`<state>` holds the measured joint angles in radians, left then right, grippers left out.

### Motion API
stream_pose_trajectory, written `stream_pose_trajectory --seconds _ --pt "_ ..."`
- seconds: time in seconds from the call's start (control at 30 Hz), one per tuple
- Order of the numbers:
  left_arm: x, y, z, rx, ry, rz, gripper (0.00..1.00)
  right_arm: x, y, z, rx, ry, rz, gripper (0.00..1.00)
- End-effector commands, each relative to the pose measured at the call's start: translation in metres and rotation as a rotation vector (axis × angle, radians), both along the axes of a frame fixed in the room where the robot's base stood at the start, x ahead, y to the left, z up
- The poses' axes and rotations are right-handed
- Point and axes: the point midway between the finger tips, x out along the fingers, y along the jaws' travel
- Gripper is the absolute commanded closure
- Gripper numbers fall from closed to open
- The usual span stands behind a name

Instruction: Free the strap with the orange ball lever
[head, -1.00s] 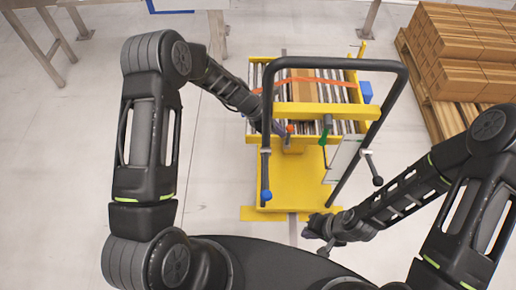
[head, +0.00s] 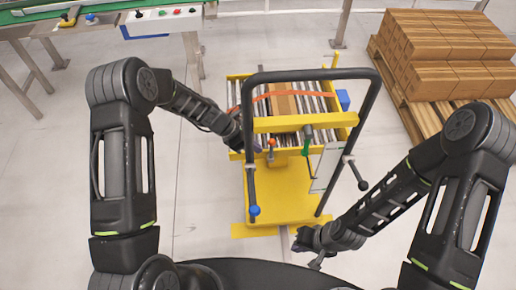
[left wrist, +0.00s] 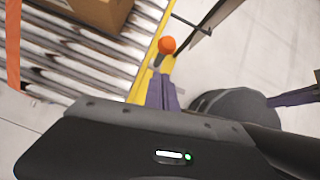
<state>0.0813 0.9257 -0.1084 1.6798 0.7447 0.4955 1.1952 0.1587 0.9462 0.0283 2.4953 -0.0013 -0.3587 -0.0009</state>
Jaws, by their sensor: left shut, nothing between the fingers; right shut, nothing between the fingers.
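The orange ball lever (head: 271,142) stands at the near edge of the roller bed on the yellow cart. My left gripper (head: 258,147) is just left of it. In the left wrist view, the orange ball (left wrist: 167,45) shows just beyond the shut purple fingertips (left wrist: 162,80), with a small apparent gap to the ball. The lever's stem is partly hidden behind the fingers. The orange strap (head: 312,93) runs across the carton (head: 283,103) on the rollers and looks taut. My right gripper (head: 312,258) is shut and empty, low in front of the cart, away from the lever.
The cart's black handle frame (head: 312,74) rises near my left gripper. It carries a blue ball (head: 254,210) and a black-knobbed lever (head: 357,172). A green handle (head: 306,143) stands right of the orange ball. Stacked cartons (head: 440,50) lie at right.

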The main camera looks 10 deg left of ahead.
Motion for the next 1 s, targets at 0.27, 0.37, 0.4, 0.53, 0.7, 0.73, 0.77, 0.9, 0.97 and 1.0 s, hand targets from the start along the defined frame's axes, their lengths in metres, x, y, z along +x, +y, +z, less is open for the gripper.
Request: stream_pose_trajectory --seconds 0.27,0.37,0.4,0.53,0.7,0.73,0.77,0.9,0.97,1.0 --pt "-0.007 0.018 0.055 0.006 -0.002 0.000 1.00 0.000 0.000 0.006 0.000 0.000 0.000 1.00" --pt "-0.009 0.023 0.073 0.006 -0.001 0.001 1.00 0.000 0.000 0.007 0.000 0.000 0.000 1.00" --pt "-0.010 0.024 0.078 0.006 -0.001 0.001 1.00 0.000 0.000 0.008 0.000 0.000 0.000 1.00" --pt "-0.012 0.027 0.090 0.007 0.003 0.001 1.00 0.000 0.000 0.009 0.000 0.000 0.000 1.00" --pt "-0.013 0.028 0.095 0.008 0.002 0.001 1.00 0.000 0.000 0.009 0.000 0.000 0.000 1.00" --pt "-0.013 0.028 0.095 0.007 0.004 0.002 1.00 0.000 0.000 0.009 0.000 0.000 0.000 1.00" --pt "-0.013 0.029 0.095 0.007 0.004 0.002 1.00 0.000 0.000 0.009 0.000 0.000 0.000 1.00" --pt "-0.013 0.028 0.095 0.007 0.004 0.002 1.00 0.000 0.000 0.009 0.000 0.000 0.000 1.00" --pt "-0.013 0.029 0.095 0.007 0.004 0.002 1.00 0.000 0.000 0.009 0.000 0.000 0.000 1.00" --pt "-0.013 0.029 0.095 0.007 0.004 0.002 1.00 0.000 0.000 0.009 0.000 0.000 0.000 1.00"
